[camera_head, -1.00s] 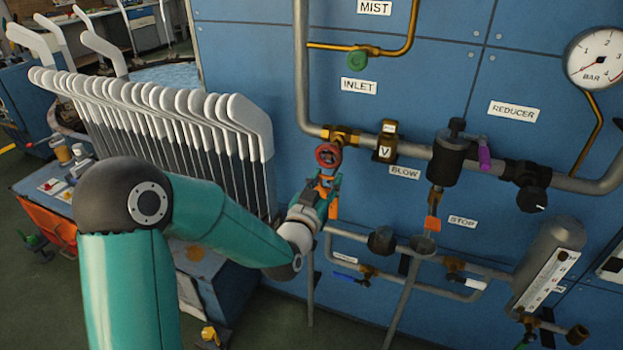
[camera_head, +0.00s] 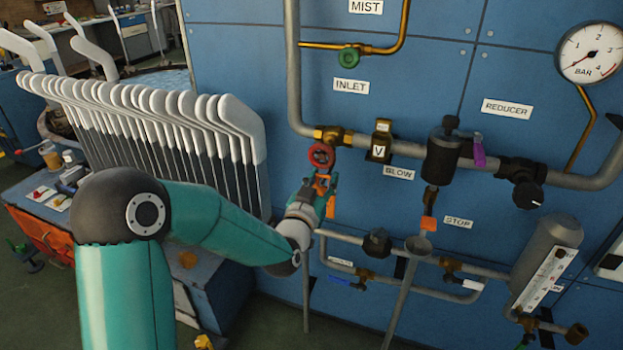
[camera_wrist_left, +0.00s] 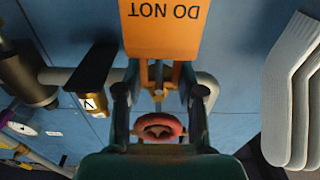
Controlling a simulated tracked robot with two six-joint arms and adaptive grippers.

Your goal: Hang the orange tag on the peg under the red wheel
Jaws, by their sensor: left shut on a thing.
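The red wheel (camera_head: 321,156) sits on a brass valve at the left end of the upper grey pipe. My left gripper (camera_head: 325,182) is just below it, close to the blue panel. It is shut on the orange tag (camera_head: 331,206), whose lower part hangs below the fingers. In the left wrist view the tag (camera_wrist_left: 162,28) shows "DO NOT" upside down, and the red wheel (camera_wrist_left: 158,128) shows between the fingers. The peg is not clear among the brass parts between the fingers; I cannot tell whether the tag touches it. My right gripper is not in view.
White sock boards (camera_head: 165,125) stand in a dense row left of my gripper. A second orange piece (camera_head: 428,223) is on the piping to the right, above a grey funnel (camera_head: 418,243). Pipes and a black reducer (camera_head: 443,158) cross the panel.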

